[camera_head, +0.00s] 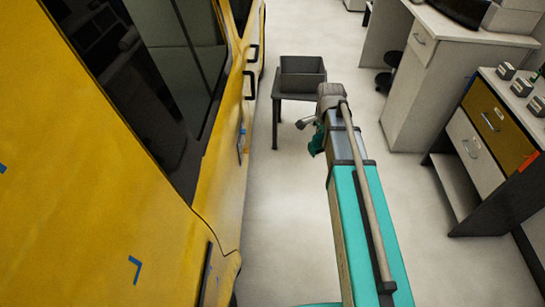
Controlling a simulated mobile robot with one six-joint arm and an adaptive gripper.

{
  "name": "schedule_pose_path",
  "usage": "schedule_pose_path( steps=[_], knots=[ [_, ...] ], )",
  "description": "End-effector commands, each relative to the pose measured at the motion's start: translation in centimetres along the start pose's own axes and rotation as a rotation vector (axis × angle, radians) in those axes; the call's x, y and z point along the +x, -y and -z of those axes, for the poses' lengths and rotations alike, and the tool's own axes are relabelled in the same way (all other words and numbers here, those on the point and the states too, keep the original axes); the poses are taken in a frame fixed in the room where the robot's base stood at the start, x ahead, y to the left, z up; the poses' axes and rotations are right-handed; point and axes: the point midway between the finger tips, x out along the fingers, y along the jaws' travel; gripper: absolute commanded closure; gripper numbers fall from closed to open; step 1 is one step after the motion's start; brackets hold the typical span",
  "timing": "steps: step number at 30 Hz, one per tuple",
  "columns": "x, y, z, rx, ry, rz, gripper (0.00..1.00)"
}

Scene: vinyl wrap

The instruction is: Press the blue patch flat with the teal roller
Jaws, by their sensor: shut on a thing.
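The blue patch (240,143) is on the side of the yellow van, seen at a steep angle as a narrow strip below a dark door handle. My gripper (311,126) is at the far end of my outstretched arm, to the right of the patch and apart from the van side. It is shut on the teal roller (317,141), which shows as a small teal shape at the arm's end. The fingertips are small and partly hidden by the arm. I cannot tell whether the patch lies fully flat.
The yellow van (120,215) fills the left, with blue corner marks (135,268) on it. A dark bin (302,73) stands on a small table (275,110) beyond my gripper. A drawer cabinet (490,140) and white desk (412,85) stand right. Floor between is clear.

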Motion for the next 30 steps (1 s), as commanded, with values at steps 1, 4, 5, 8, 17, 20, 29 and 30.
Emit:
schedule_pose_path(
  steps=[1,4,5,8,17,20,29,30],
  knots=[
    [0.3,0.1,-0.1,0.001,0.004,0.0,1.0],
    [1.0,0.4,-0.4,0.005,0.016,0.0,1.0],
    [1.2,0.6,-0.5,0.007,0.021,0.0,1.0],
    [2.4,1.1,-0.9,0.017,0.045,0.001,1.0],
    [7.0,3.4,-3.2,0.067,0.175,0.006,1.0],
    [8.4,4.2,-4.0,0.088,0.232,0.01,1.0],
    [12.2,6.6,-6.2,0.154,0.426,0.033,1.0],
    [12.6,6.9,-6.5,0.162,0.454,0.037,1.0]
  ],
)
